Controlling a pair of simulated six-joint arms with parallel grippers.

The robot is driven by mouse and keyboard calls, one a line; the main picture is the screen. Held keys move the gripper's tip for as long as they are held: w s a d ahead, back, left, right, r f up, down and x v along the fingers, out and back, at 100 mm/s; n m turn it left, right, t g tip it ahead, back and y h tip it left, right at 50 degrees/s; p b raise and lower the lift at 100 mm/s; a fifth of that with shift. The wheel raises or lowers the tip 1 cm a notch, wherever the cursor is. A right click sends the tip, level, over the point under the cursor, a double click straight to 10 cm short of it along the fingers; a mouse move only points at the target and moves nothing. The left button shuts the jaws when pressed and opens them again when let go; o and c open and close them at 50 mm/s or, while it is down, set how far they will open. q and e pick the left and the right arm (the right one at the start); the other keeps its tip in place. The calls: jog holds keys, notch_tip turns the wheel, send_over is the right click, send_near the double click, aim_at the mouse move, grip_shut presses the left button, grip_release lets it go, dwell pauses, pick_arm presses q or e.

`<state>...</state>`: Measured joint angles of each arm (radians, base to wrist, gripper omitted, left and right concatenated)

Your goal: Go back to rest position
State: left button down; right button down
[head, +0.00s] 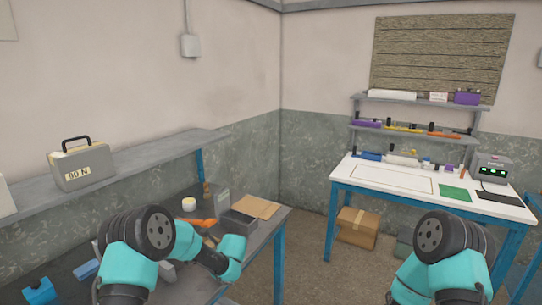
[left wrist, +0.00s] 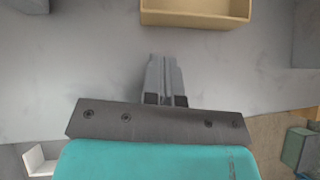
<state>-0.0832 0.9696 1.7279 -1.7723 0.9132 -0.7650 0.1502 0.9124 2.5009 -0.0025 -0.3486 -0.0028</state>
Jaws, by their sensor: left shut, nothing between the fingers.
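My left gripper (left wrist: 164,62) shows in the left wrist view with its two grey fingers together and nothing between them. It is over a plain grey surface (left wrist: 80,75), apart from the tan open tray (left wrist: 195,20) at the top of that view. In the head view my left arm reaches over the dark workbench at lower left, and its fingers are hidden behind the teal wrist. My right arm is at the lower right of the head view, bent in front of the white table. Its gripper is out of the picture.
The bench holds a grey open box (head: 238,222), a cardboard sheet (head: 257,206), a tape roll (head: 189,204) and a blue block (head: 85,269). A case (head: 80,166) stands on the wall shelf. A white table (head: 380,179) stands at right, a carton (head: 357,227) beneath it.

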pick_arm(q)
jog(key=w+a, duration=0.2)
jog(key=a, duration=0.1)
jog(key=shift+w+a+f, duration=0.1)
jog(key=shift+w+f, duration=0.05)
jog(key=shift+w, duration=0.25)
jog(key=s+d, duration=0.2)
jog(key=d, duration=0.1)
jog(key=s+d, duration=0.3)
jog(key=shift+s+d+r, duration=0.2)
jog(key=shift+s+d, duration=0.05)
jog(key=shift+s, duration=0.1)
jog(key=v, duration=0.8)
jog(key=shift+s+d+r, duration=0.15)
jog(key=shift+r, duration=0.15)
pick_arm(e)
jog(key=shift+d, duration=0.15)
